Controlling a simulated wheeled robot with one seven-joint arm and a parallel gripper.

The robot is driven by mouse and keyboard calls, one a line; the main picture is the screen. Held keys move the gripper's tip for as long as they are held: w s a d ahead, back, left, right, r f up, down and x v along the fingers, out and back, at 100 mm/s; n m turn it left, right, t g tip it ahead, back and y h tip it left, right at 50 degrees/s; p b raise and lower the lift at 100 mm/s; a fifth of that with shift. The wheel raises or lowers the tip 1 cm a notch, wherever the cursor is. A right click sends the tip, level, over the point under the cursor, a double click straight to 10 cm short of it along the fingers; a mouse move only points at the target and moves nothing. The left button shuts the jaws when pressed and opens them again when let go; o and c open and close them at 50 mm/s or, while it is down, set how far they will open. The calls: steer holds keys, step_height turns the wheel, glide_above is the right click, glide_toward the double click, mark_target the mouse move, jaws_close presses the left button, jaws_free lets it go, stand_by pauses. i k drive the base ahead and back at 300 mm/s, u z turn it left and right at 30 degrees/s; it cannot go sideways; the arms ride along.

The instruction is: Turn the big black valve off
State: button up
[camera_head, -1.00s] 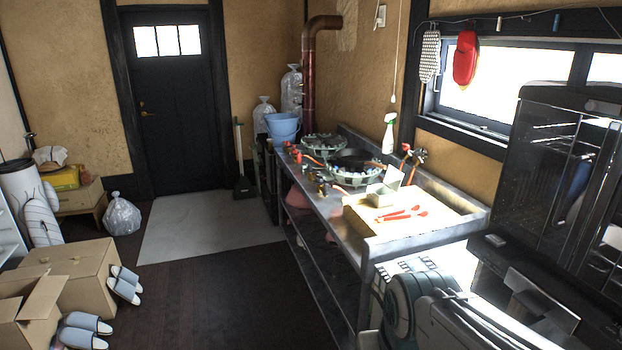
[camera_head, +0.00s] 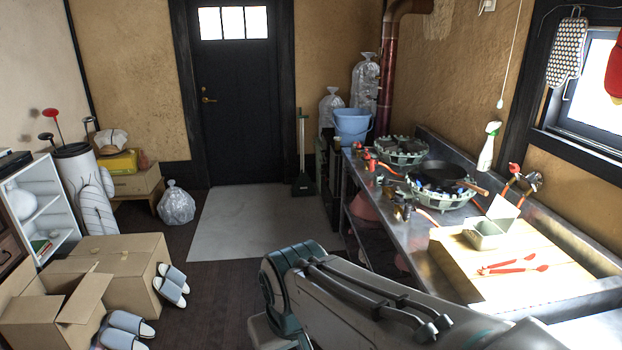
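Small valve fittings sit along the front edge of the metal counter (camera_head: 374,272) in the head view. One is a dark and brass fitting (camera_head: 403,211) near the front burner, with an orange-red hose beside it. Another has a red handle (camera_head: 368,160) by the rear burner. A grey and red tap-like fitting (camera_head: 533,181) is at the counter's back right. I cannot tell for sure which is the big black valve, or how any is turned. My arm (camera_head: 370,295) crosses the lower middle of the view. My gripper is not in view.
A pan (camera_head: 440,175) sits on the front green burner. Red utensils (camera_head: 514,266) and a small tin (camera_head: 484,234) lie on a board. Cardboard boxes (camera_head: 120,262) and slippers (camera_head: 126,323) are at left. The pale floor mat (camera_head: 250,225) before the black door is clear.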

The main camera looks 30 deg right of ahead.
mark_target(398, 197)
steer(key=i, duration=1.6)
steer(key=z, duration=1.3)
steer(key=i, duration=0.8)
steer(key=z, duration=0.9)
steer(key=i, duration=0.2)
steer(key=z, duration=0.25)
